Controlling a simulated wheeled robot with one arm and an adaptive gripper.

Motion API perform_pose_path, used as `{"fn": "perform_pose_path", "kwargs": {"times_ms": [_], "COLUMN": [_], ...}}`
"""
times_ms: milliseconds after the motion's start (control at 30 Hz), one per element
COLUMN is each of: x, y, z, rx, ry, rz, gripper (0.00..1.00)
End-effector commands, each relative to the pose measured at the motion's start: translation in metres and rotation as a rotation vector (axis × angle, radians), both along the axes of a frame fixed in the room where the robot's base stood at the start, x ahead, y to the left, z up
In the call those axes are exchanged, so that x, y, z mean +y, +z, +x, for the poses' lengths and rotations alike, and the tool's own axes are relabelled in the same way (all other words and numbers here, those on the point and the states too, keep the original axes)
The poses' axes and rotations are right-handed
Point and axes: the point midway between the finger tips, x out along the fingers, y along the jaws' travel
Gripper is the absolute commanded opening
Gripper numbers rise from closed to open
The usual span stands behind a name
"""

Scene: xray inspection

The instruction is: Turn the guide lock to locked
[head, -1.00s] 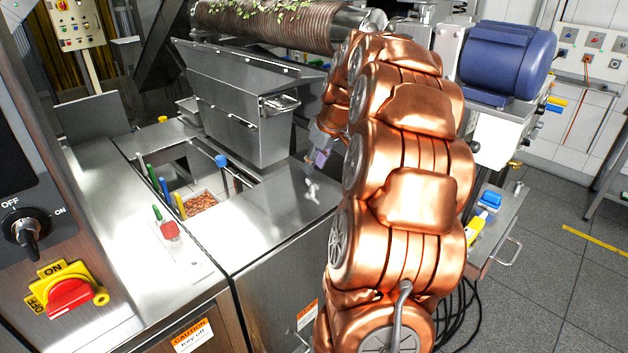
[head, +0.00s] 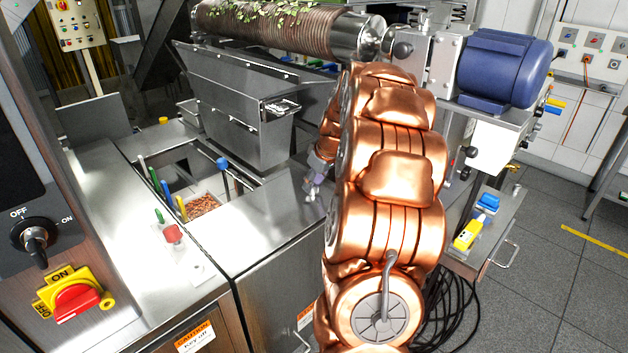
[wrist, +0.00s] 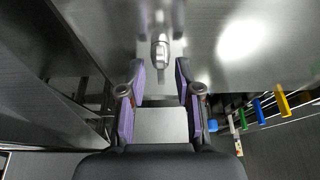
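A small silvery metal fitting (wrist: 160,52), which looks like the guide lock, stands out from a steel surface in the wrist view. My gripper (wrist: 160,76) is open, with its purple-padded fingers apart. The fitting lies just beyond the fingertips, roughly centred between them, and nothing is held. In the head view my gripper (head: 315,180) is small and low over the steel top, beside or over the fitting; my arm partly hides this spot. I cannot tell whether the fitting is turned to locked.
A steel hopper (head: 240,110) stands behind, left of my arm. An opening with a tray of brown pieces (head: 202,204) and coloured handles lies left of my gripper. A red-and-yellow switch (head: 75,298) and a black OFF/ON knob (head: 35,240) are at far left.

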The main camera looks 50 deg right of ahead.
Motion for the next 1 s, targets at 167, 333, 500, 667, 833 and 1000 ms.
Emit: {"fn": "perform_pose_path", "kwargs": {"times_ms": [167,333,500,667,833,1000], "x": [0.0002,0.0003,0.0002,0.0002,0.0001,0.0001], "y": [0.0000,0.0001,0.0001,0.0001,0.0000,-0.0004], "z": [-0.0001,-0.0001,-0.0001,-0.0003,-0.0002,-0.0002], "rx": [0.000,0.000,0.000,0.000,0.000,-0.001], "ry": [0.000,0.000,0.000,-0.001,-0.004,-0.036], "rz": [0.001,0.001,0.001,0.001,0.001,0.000], "gripper": [0.30,0.12,0.00,0.00,0.00,0.00]}}
